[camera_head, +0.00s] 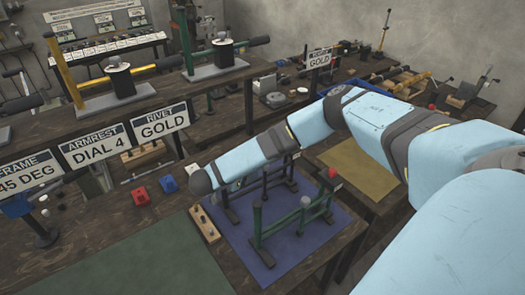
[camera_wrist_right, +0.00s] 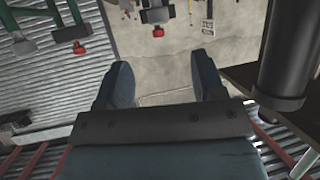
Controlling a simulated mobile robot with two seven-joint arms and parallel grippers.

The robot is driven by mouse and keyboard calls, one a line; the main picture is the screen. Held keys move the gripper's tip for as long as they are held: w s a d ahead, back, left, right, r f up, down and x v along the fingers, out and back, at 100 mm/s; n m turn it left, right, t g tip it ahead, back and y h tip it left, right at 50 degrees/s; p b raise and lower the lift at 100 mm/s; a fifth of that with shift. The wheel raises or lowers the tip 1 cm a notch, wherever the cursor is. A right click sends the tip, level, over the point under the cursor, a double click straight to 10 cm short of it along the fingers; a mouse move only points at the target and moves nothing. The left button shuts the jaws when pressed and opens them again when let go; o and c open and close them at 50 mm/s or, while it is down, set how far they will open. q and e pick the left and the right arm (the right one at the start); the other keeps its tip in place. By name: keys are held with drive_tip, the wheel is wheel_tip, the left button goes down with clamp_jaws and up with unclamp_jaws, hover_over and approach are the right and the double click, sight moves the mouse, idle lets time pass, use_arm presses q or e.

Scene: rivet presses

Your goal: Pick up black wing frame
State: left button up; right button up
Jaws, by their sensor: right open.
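Two frames stand on the blue mat (camera_head: 285,262) in the head view. A dark, nearly black frame (camera_head: 277,180) stands at the back, partly behind my right forearm. A green frame (camera_head: 300,215) with a red knob stands in front of it. My right arm reaches over the mat from the right. Its fingers cannot be made out in the head view. In the right wrist view my right gripper (camera_wrist_right: 163,80) has its fingers wide apart with nothing between them. My left gripper is out of view.
A green mat (camera_head: 150,262) lies at front left. Red (camera_head: 139,195) and blue (camera_head: 167,184) blocks and a wooden strip (camera_head: 204,222) sit near the blue mat. Signs stand along the left bench. A large black cylinder (camera_wrist_right: 286,55) is close to the right gripper in the wrist view.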

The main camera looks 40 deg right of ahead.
drive_tip(key=b+x, duration=0.2)
drive_tip(key=x, duration=0.7)
drive_tip(key=shift+d+f, duration=0.25)
drive_tip(key=shift+d, duration=0.05)
drive_tip(key=shift+d+f, duration=0.2)
drive_tip(key=shift+d, duration=0.15)
drive_tip(key=c, duration=1.1)
drive_tip(key=shift+w, duration=0.1)
clamp_jaws()
